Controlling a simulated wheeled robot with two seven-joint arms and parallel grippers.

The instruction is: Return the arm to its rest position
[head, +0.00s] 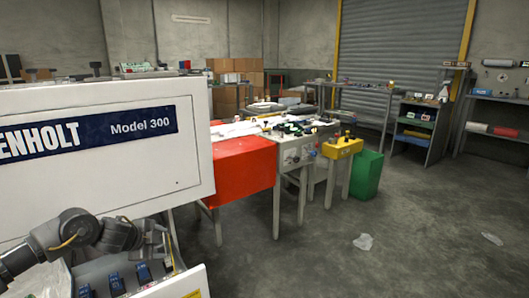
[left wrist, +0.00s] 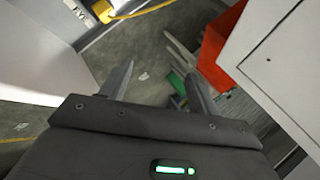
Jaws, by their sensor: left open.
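My left arm (head: 75,230) comes in at the lower left of the head view, bent in front of the white machine (head: 95,150) marked "Model 300". My left gripper (head: 166,245) is small there, above a tray of dark blue items (head: 117,284), and its fingers are hard to make out. In the left wrist view the gripper (left wrist: 158,72) has its two fingers spread apart. Nothing is between them, and the grey floor shows beyond. My right arm and gripper are in no view.
A red box-like panel (head: 243,170) stands right of the machine, beside a cluttered workbench (head: 290,155). A yellow bin (head: 342,149) and green bin (head: 367,177) follow. The floor at the right is open, with two clear plastic scraps (head: 363,242).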

